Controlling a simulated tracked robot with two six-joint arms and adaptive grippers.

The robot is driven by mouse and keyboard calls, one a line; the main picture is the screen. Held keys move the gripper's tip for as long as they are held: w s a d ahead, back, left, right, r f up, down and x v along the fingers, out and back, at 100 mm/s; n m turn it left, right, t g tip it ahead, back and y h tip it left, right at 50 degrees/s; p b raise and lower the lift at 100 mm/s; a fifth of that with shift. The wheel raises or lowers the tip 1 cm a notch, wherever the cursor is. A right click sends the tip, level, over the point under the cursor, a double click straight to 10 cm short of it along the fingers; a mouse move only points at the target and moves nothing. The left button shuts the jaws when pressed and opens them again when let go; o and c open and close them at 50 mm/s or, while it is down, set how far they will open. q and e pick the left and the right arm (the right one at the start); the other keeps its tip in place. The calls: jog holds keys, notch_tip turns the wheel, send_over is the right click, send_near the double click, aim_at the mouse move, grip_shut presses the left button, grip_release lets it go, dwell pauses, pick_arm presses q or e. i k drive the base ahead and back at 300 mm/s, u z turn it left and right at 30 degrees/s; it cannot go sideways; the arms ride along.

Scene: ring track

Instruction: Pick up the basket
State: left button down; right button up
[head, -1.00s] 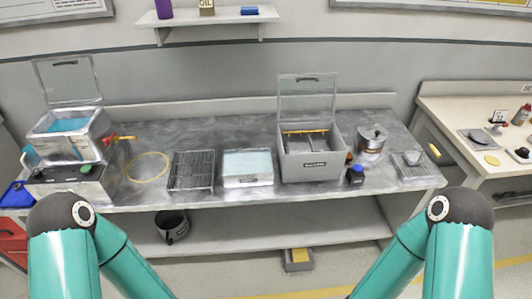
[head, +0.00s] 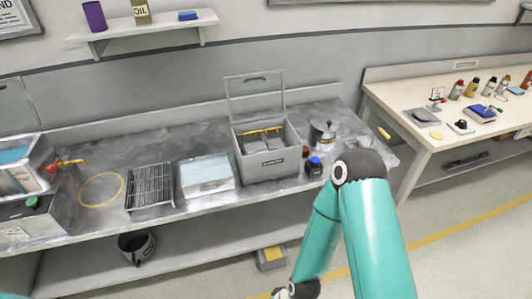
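A dark wire rack (head: 150,187), which could also be a basket, lies flat on the bench left of centre. My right arm comes up in front of the bench's right end and bends down toward the lower edge. Its gripper is out of view.
A grey box with a raised clear lid (head: 270,160), a light-blue-topped tray (head: 207,175), a metal pot (head: 322,132) and a yellow ring (head: 102,189) stand on the bench. A second table (head: 432,133) with bottles is at the right. Open floor lies before it.

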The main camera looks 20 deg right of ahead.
aim_at(264, 145)
jog(key=u, duration=0.05)
jog(key=i, duration=1)
jog(key=z, duration=0.1)
